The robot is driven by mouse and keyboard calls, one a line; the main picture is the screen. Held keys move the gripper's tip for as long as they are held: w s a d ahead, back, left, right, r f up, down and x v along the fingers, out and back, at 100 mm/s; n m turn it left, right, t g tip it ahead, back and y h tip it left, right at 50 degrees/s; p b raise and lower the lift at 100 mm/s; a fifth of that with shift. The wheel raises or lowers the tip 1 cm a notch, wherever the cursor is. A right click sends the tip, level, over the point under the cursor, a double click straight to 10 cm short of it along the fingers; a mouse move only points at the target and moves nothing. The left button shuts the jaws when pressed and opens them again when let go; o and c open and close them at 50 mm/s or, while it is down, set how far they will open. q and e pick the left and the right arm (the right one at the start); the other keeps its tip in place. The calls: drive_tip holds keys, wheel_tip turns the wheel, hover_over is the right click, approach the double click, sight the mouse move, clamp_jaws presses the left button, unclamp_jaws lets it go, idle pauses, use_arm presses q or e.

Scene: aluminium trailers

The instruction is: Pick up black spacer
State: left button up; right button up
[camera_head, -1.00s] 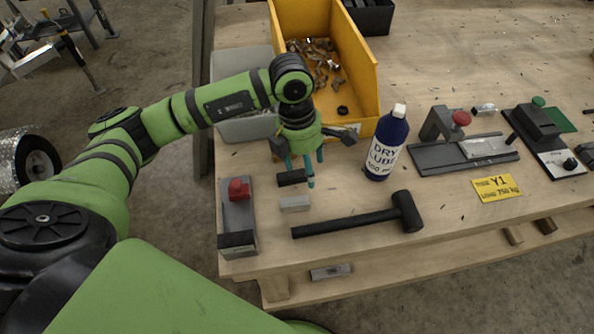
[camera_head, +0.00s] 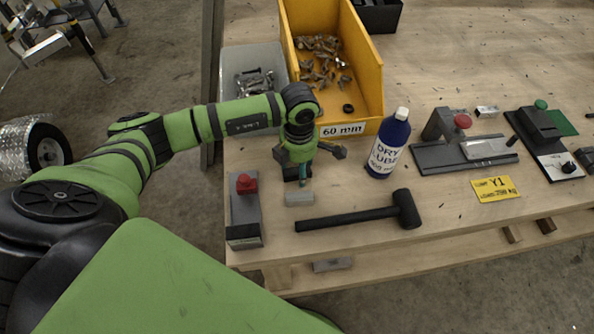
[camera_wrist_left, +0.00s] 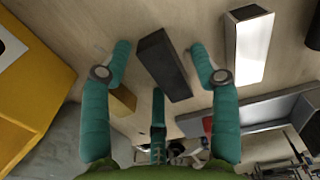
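The black spacer (camera_head: 291,173) is a small dark block on the bench top, below my left gripper (camera_head: 302,174) and partly hidden by it in the head view. In the left wrist view the black spacer (camera_wrist_left: 163,64) lies lengthwise between the teal fingers of my left gripper (camera_wrist_left: 160,58). The fingers are spread apart with gaps on both sides, so the gripper is open. My right gripper is not in view.
A light grey block (camera_head: 299,198) lies just in front of the black spacer. A mallet (camera_head: 357,216), a red-knobbed fixture (camera_head: 245,210), a Dry Lube bottle (camera_head: 388,148), a yellow bin (camera_head: 372,88) and a grey bin (camera_head: 238,60) surround the spot. A brass-coloured block (camera_wrist_left: 122,101) shows in the wrist view.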

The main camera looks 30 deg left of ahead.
use_arm(q)
drive_tip(key=c, duration=0.8)
drive_tip(key=shift+o, duration=0.2)
drive_tip(key=shift+r, duration=0.1)
